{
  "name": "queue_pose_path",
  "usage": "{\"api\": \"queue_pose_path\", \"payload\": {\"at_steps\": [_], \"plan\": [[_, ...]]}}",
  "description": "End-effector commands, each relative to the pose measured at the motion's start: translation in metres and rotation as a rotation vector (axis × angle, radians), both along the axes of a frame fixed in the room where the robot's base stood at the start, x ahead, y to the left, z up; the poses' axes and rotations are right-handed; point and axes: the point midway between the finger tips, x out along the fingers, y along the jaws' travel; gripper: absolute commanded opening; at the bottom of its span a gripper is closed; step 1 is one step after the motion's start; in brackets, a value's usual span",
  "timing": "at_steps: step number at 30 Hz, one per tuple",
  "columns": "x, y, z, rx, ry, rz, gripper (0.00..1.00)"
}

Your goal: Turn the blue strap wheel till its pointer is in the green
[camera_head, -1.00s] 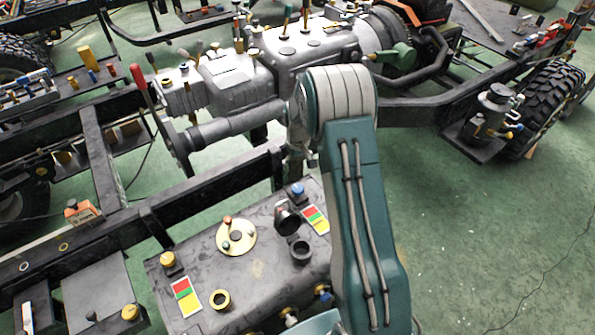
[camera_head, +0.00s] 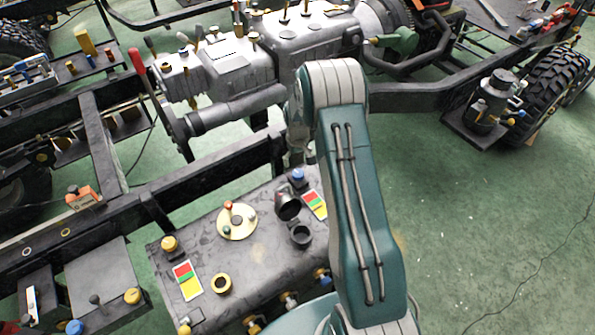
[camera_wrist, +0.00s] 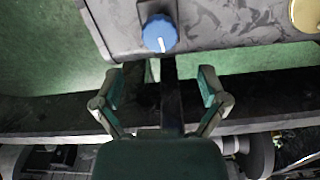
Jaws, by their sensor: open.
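The blue wheel (camera_head: 297,175) sits on the dark tank (camera_head: 258,262) near its edge by the chassis rail. A red, green and yellow plate (camera_head: 314,204) lies beside it. In the wrist view the blue wheel (camera_wrist: 158,33) is at top centre, with a white pointer mark toward the lower side of the picture. The colour plate is not visible there, so I cannot tell which colour the pointer is in. My gripper (camera_wrist: 160,75) is open and empty, its fingers apart and below the wheel in the picture, not around it. In the head view my arm hides most of the gripper.
A black upright cap (camera_head: 287,205) and a black ring (camera_head: 301,236) stand near the wheel. A gold disc (camera_head: 237,221) and a yellow knob (camera_head: 169,244) are further left on the tank. The chassis rail (camera_head: 215,172) runs behind. Green floor is clear at right.

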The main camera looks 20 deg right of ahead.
Motion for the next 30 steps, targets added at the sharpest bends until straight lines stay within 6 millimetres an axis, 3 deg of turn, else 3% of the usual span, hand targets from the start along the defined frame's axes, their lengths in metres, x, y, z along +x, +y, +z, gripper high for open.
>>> {"api": "queue_pose_path", "payload": {"at_steps": [3, 9, 21, 22, 27, 30], "plan": [[-0.001, 0.000, -0.024, 0.001, 0.003, 0.000, 0.93], [-0.001, 0.000, -0.053, 0.001, 0.002, 0.000, 0.93], [0.000, 0.000, -0.064, 0.000, -0.001, 0.000, 0.93], [0.000, 0.000, -0.064, 0.000, -0.001, 0.000, 0.88], [0.000, 0.000, -0.064, 0.000, -0.001, 0.000, 0.13], [0.000, 0.000, -0.064, 0.000, 0.000, 0.000, 0.10]]}}
